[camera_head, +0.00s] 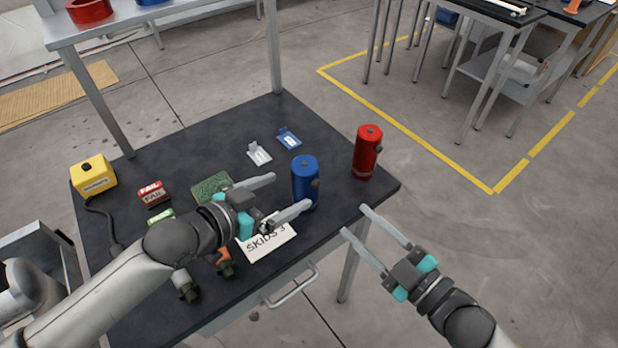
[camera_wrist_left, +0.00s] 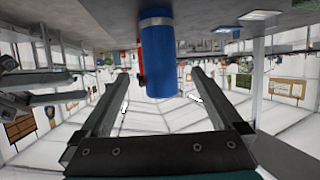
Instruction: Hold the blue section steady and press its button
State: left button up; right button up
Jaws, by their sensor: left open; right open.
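In the left wrist view the blue section (camera_wrist_left: 160,60) appears beyond and between the open fingers. My left gripper (camera_head: 291,194) is open, with its fingertips close to the left of the blue section; I cannot tell whether they touch it. The left gripper also shows in the left wrist view (camera_wrist_left: 159,78). My right gripper (camera_head: 353,220) is open and empty, off the table's right front edge. The button is not clearly seen.
A red cylinder (camera_head: 367,152) stands to the right of the blue one. A white card marked SKIDS (camera_head: 267,241) lies in front. A yellow box (camera_head: 93,174), a red FAIL block (camera_head: 153,193) and a green pad (camera_head: 211,187) lie left. Small tags (camera_head: 259,153) lie behind.

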aim_at(314, 178)
pick_arm(q)
jog(key=x, duration=1)
grip_shut()
jog(key=shift+f, duration=0.1)
pick_arm(e)
grip_shut()
dwell(0.9)
dwell(1.4)
